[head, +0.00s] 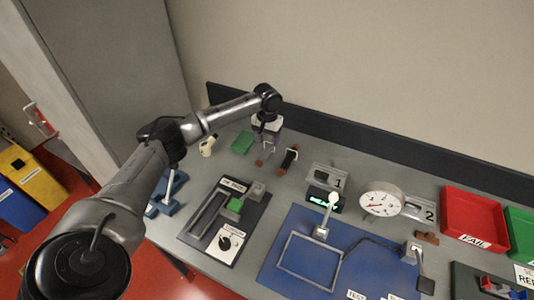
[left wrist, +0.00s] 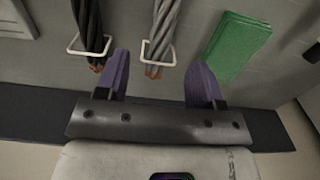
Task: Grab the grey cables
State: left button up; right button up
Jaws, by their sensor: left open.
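The grey cables (left wrist: 165,25) form a twisted bundle with a white square clip around it and reddish-brown ends in the left wrist view. In the head view the grey bundle (head: 267,154) shows only partly, below my left gripper (head: 265,139). My left gripper also shows in the left wrist view (left wrist: 158,78), with its two purple fingers apart. The bundle's brown end appears in the gap between the fingertips, closer to the left finger in the picture. Nothing is held, and I cannot tell the height gap. My right gripper is not in view.
A black cable bundle (left wrist: 88,22) with a similar clip lies beside the grey one. A green cloth-like pad (left wrist: 238,42) lies on the other side. A dark board (head: 350,145) runs along the table's back. Numbered holders, a dial (head: 381,199) and a red tray (head: 484,214) stand rightward.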

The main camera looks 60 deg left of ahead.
aim_at(267, 149)
pick_arm(q)
jog(key=shift+a+f+b, duration=0.2)
jog(key=shift+f+b, duration=0.55)
jog(key=shift+f, duration=2.25)
jog(key=shift+w, duration=0.1)
jog(key=c, duration=1.1)
jog(key=shift+r, duration=0.1)
